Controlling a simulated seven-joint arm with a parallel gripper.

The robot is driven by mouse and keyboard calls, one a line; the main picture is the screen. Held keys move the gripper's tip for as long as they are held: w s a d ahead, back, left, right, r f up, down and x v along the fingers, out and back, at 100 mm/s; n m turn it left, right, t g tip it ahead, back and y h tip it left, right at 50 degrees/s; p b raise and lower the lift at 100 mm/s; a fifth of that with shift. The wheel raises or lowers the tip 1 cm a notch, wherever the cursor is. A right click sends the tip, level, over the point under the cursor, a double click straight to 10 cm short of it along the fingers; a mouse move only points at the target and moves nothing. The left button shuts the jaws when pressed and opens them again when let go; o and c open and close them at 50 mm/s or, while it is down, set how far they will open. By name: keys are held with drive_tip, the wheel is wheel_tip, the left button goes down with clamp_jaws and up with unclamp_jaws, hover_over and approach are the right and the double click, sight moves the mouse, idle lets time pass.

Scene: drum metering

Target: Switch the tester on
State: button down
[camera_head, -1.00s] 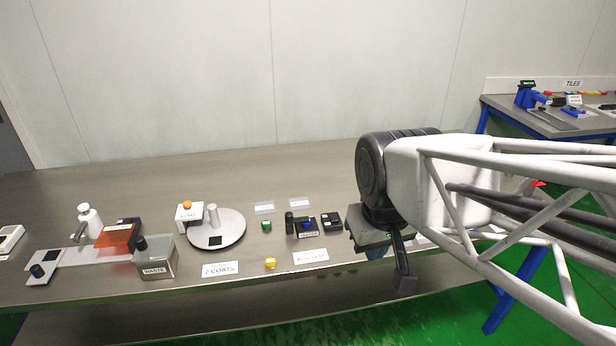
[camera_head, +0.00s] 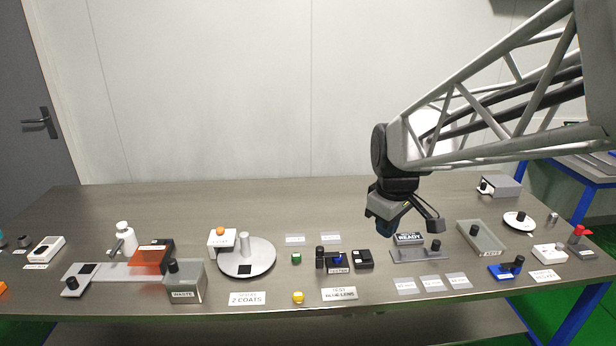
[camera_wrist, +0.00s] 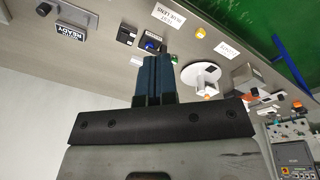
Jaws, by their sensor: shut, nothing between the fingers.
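The tester (camera_head: 337,261) is a small dark unit with a blue part on top and a TESTER label. It stands near the front middle of the table, between a black upright cylinder (camera_head: 320,257) and a black box (camera_head: 363,259). In the wrist view the tester (camera_wrist: 151,45) shows beyond the fingertips, partly covered by them. My gripper (camera_head: 385,230) is shut and empty, pointing down above the table, up and to the right of the tester and apart from it. In the wrist view its dark blue fingers (camera_wrist: 154,62) are together. The tester's switch is too small to make out.
A TEST BLUE LENS card (camera_head: 339,294) lies in front of the tester. A green block (camera_head: 296,258), a yellow one (camera_head: 298,297) and a round turntable (camera_head: 262,265) are to the left.

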drive_tip(key=w+d+f+n+g, duration=0.1)
drive_tip(key=w+f+n, duration=0.2)
drive_tip(key=w, duration=0.4)
drive_tip(key=w+d+f+n, duration=0.1)
drive_tip(key=w+f+n, duration=0.2)
drive_tip(key=w, duration=0.5)
drive_tip(key=n, duration=0.4)
hover_over(365, 251)
wheel_tip(365, 251, down, 6)
drive_tip(key=shift+f+g, duration=0.25)
drive_tip(key=shift+g, duration=0.05)
drive_tip(key=shift+s+f, duration=0.1)
wheel_tip(365, 251, down, 14)
drive_tip(key=shift+r, duration=0.1)
